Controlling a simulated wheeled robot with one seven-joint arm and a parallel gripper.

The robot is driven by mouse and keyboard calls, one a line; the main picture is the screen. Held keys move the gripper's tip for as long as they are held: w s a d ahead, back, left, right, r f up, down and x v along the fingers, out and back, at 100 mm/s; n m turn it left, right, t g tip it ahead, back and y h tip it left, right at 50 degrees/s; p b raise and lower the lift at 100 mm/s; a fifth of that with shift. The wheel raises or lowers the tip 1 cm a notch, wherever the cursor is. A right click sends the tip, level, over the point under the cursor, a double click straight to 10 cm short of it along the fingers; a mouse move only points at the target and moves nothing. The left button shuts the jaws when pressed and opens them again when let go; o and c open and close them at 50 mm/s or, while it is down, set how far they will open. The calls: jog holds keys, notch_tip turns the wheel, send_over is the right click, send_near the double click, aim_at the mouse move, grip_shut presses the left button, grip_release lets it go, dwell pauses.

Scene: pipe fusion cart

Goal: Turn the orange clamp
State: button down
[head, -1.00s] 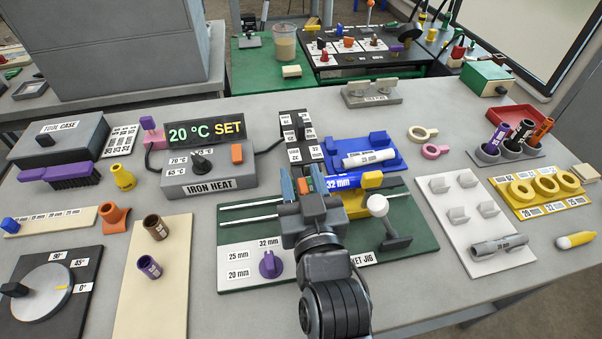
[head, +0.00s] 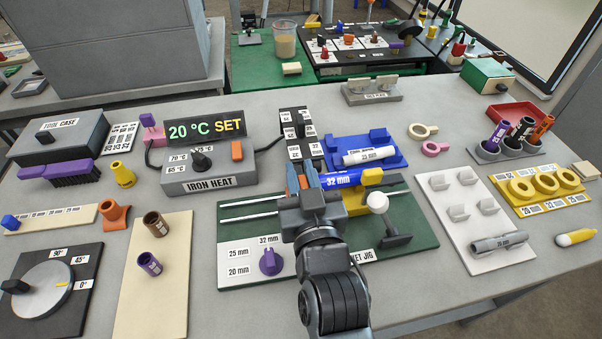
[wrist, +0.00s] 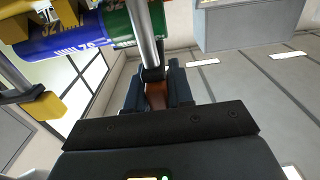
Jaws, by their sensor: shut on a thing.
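My gripper (head: 303,180) is over the green jig board (head: 420,225), beside the left end of the blue 32 mm pipe (head: 345,178). Its fingers are shut on the orange clamp, which is mostly hidden by them in the head view. In the wrist view the clamp (wrist: 155,95) shows as a dark orange piece between the two fingers. The blue pipe (wrist: 80,45) and a green piece (wrist: 130,22) are close by there, with a metal rod in front. The clamp's turn angle cannot be told.
A yellow block (head: 357,202) holds the pipe on the jig. A white-knobbed lever (head: 378,204) stands at right and a purple knob (head: 270,262) at left. The iron heat box (head: 207,178) is behind left. A blue rack (head: 385,150) is behind the pipe.

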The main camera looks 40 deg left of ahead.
jog(key=shift+w+f+b, duration=0.1)
jog(key=shift+f+b, duration=0.05)
jog(key=shift+b, duration=0.3)
jog(key=shift+f+b, duration=0.15)
jog(key=shift+b, duration=0.4)
jog(key=shift+w+d+n+g+y+b, duration=0.1)
jog(key=shift+n+g+y+b, duration=0.25)
jog(key=shift+b, duration=0.9)
jog(key=shift+g+b, duration=0.25)
jog(key=shift+b, duration=0.3)
jog(key=n+g+y+b, duration=0.1)
jog(key=b, duration=0.2)
jog(key=shift+n+g+b, duration=0.3)
jog(key=shift+n+b, duration=0.05)
jog(key=shift+b, duration=0.35)
jog(key=shift+s+r+n+g+y+b, duration=0.25)
jog(key=shift+s+n+g+y+b, duration=0.1)
jog(key=shift+g+b, duration=0.25)
jog(key=c, duration=1.1)
grip_release()
